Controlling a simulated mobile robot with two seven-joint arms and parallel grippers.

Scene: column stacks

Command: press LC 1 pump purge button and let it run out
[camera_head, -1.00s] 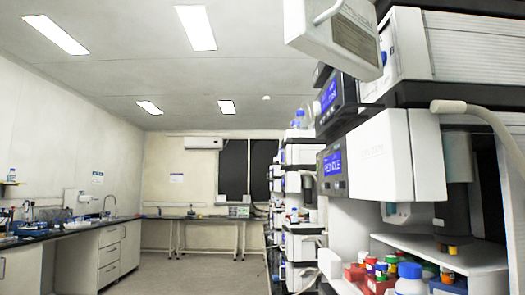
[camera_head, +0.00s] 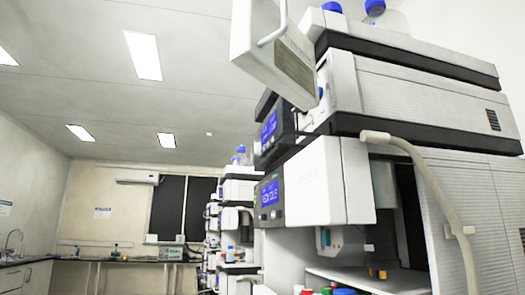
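The near column stack on the right carries two dark control panels with lit blue screens. The upper panel (camera_head: 269,126) sits above the lower panel (camera_head: 269,194), which is beside a white module door (camera_head: 315,185). Small buttons on the panels are too small to make out. The screen text is not clearly readable, and I cannot tell which module is the LC 1 pump. Neither of my grippers shows in this view.
A white box-shaped part (camera_head: 275,50) juts out at the top of the stack. A pale hose (camera_head: 430,180) hangs down its front. Blue-capped bottles (camera_head: 388,17) stand on top. Further stacks (camera_head: 238,190) line up behind. A bench (camera_head: 115,262) runs along the back.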

